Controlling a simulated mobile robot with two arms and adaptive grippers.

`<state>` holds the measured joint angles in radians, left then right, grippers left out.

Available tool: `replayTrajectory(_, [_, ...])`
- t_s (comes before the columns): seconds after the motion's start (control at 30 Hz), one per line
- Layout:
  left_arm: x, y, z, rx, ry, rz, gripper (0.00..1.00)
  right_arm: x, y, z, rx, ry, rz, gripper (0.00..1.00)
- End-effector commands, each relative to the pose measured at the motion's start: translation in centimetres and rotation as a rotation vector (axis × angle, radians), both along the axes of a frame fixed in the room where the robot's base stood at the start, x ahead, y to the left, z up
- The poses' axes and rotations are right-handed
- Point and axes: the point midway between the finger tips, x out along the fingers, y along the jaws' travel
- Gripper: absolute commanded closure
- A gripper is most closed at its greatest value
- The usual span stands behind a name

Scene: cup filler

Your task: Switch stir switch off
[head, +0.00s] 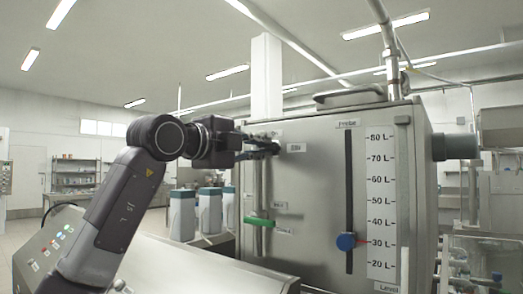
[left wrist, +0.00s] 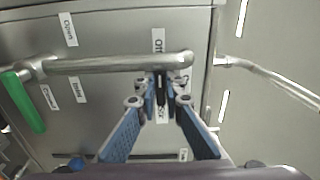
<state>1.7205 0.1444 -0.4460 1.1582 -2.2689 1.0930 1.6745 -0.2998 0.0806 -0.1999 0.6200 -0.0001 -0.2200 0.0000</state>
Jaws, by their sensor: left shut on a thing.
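My left gripper (head: 268,148) is at the upper front left of the steel tank (head: 310,190). In the left wrist view its blue-padded fingers (left wrist: 160,88) close in on a small dark piece, which looks like the stir switch (left wrist: 160,85), just beside a steel pipe. The fingers hide much of it. A white label (left wrist: 158,40) lies beyond the pipe, and another is partly covered between the fingers; their text is hard to read. My right gripper is not in view.
A steel pipe (left wrist: 110,64) runs close by the fingers. Its green valve handle (head: 258,222) is lower on the tank front. White-and-blue containers (head: 210,210) stand behind at left.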

Motion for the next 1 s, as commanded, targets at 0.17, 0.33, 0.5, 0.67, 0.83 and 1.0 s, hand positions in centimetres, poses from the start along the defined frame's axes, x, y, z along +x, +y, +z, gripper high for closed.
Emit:
replayTrajectory(0.17, [0.1,0.1,0.0,-0.003,0.003,0.001,1.00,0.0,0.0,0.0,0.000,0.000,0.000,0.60])
replayTrajectory(0.33, [0.1,0.1,0.0,-0.002,0.003,0.001,0.79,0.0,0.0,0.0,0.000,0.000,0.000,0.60])
replayTrajectory(0.5, [0.0,0.0,0.0,0.000,0.001,0.001,0.74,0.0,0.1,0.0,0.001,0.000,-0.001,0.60])
replayTrajectory(0.67, [0.0,0.1,0.0,0.000,0.001,0.000,0.74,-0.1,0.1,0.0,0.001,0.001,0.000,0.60])
replayTrajectory(0.83, [-0.8,0.8,0.0,0.000,-0.001,0.002,0.74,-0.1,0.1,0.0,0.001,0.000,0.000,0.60])
replayTrajectory(1.0, [-3.1,2.5,0.0,0.000,-0.002,0.002,0.74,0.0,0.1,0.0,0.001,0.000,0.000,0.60])
